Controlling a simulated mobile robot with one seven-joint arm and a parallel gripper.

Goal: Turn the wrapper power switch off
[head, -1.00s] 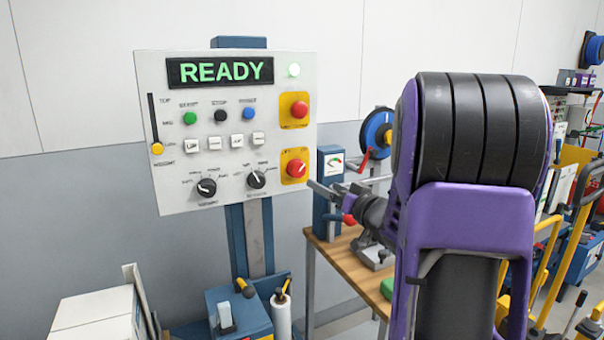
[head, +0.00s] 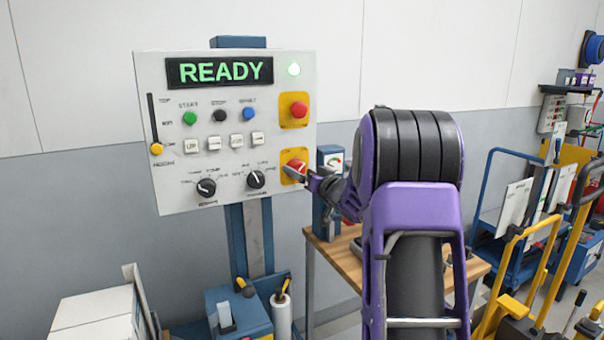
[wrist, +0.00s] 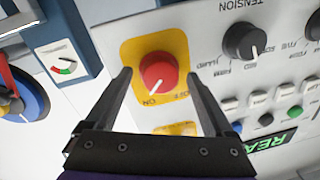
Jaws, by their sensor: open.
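In the wrist view the red switch (wrist: 158,73) has a white pointer line aimed down-left, toward the ON mark; OFF is marked to the right. My gripper (wrist: 160,76) is open, with one finger on each side of the switch knob and gaps to it. In the head view my gripper partly covers the switch; contact is not visible.
A red push button (head: 299,110) on a yellow plate sits above the switch. A black dial (head: 256,179) is to its left. A wooden bench (head: 345,265) stands below right, with a blue gauge box (head: 329,158). White boxes (head: 95,315) are at lower left.

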